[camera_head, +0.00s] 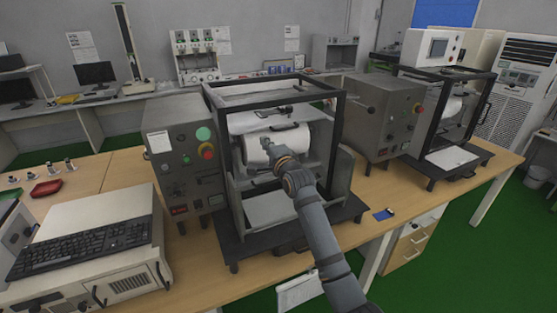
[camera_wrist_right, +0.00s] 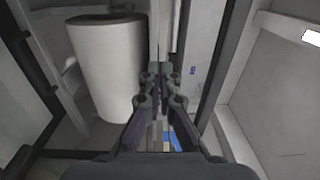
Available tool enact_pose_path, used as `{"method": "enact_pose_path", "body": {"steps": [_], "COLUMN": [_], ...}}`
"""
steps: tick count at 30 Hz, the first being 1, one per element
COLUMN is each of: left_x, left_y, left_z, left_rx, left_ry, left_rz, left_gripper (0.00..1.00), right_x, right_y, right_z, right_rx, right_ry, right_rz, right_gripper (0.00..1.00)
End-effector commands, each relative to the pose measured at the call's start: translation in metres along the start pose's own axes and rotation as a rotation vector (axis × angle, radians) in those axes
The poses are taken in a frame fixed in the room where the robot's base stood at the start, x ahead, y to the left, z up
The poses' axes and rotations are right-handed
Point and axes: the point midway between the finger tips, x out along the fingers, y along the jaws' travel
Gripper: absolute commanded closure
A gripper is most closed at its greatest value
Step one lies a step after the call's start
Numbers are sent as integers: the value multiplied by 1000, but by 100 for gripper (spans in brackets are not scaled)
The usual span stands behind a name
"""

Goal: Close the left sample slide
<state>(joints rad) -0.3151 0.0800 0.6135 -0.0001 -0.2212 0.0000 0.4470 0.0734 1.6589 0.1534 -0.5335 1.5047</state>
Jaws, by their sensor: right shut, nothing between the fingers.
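The left test machine has a grey control box (camera_head: 188,160) and a black open frame (camera_head: 340,130). Inside the frame is a white rounded drum (camera_head: 256,150), with a dark handle (camera_head: 285,127) above it. A pale flat plate (camera_head: 270,208) lies low in the frame. I cannot tell which part is the sample slide. My right gripper (camera_head: 267,147) reaches in through the front, in front of the drum. In the right wrist view its fingers (camera_wrist_right: 161,75) are together and empty, with a white cylinder (camera_wrist_right: 105,65) to their left. My left gripper is not in view.
A similar machine (camera_head: 445,120) stands on the same bench to the right. A keyboard (camera_head: 85,245) lies on a pale instrument case at the left front. The frame's dark bars surround my right gripper. A small blue item (camera_head: 383,214) lies on the bench.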

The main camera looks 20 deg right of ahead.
Motion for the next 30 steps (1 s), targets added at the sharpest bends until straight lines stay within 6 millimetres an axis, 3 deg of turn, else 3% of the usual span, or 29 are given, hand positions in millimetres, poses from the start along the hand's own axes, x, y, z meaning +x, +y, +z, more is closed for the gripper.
{"method": "enact_pose_path", "body": {"steps": [4, 12, 22, 23, 26, 29, 30], "left_x": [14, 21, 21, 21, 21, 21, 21], "left_y": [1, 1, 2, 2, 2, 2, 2], "left_z": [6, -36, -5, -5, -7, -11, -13], "left_rx": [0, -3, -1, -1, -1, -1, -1], "left_ry": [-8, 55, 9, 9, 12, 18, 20], "left_rz": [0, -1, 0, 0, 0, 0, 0], "left_gripper": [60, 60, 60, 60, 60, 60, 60], "right_x": [-30, -62, -67, -69, -90, -135, -158], "right_y": [5, 3, 7, 14, 60, 129, 156], "right_z": [0, 0, 0, 0, 2, 5, 6], "right_rx": [-1, -1, -16, -37, -192, -459, -575], "right_ry": [0, 0, 0, 0, -11, -70, -113], "right_rz": [1, 3, 17, 35, 158, 362, 449], "right_gripper": [100, 100, 100, 100, 100, 100, 100]}}
